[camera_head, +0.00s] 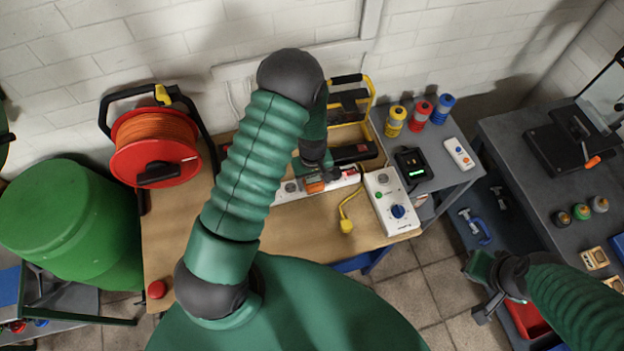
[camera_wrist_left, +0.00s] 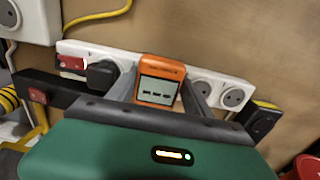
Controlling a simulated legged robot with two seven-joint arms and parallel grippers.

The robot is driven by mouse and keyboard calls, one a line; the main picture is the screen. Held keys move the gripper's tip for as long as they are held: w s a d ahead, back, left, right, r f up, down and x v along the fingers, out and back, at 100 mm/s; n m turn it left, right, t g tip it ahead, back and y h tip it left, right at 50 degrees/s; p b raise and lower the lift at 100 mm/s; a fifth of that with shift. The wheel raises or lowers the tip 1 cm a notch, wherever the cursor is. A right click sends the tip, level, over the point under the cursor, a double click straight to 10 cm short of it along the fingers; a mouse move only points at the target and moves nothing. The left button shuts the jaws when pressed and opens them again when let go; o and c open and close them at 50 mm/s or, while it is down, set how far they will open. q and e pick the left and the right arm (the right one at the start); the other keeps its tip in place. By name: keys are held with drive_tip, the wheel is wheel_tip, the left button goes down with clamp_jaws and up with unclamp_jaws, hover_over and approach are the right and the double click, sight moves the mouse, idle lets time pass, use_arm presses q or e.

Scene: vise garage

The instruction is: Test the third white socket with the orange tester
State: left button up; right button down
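The orange tester (camera_wrist_left: 158,92) has a grey screen showing dashes. It also appears small in the head view (camera_head: 315,187). My left gripper (camera_wrist_left: 160,98) has its fingers on both sides of the tester and is shut on it. The tester is at the white socket strip (camera_wrist_left: 232,95), among its sockets; whether its pins are inserted is hidden. Bare white sockets show to its right in the wrist view, and a black plug (camera_wrist_left: 103,74) and red switch (camera_wrist_left: 72,64) to its left. The strip also shows in the head view (camera_head: 290,192). My right gripper (camera_head: 486,290) is far right, away from the strip.
A white box with a blue knob (camera_head: 392,203) and a yellow cable (camera_head: 346,212) are right of the strip. A red cable reel (camera_head: 150,150) stands left. The wooden bench's left part (camera_head: 180,225) is mostly clear.

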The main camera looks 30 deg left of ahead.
sight(313, 177)
use_arm(q)
drive_tip(key=r, duration=0.3)
drive_tip(key=shift+w+b, duration=0.35)
wheel_tip(313, 177, up, 14)
drive_tip(key=b, duration=0.1)
drive_tip(key=shift+s+f, duration=0.15)
drive_tip(key=shift+s, duration=0.2)
use_arm(e)
drive_tip(key=shift+x, duration=1.25)
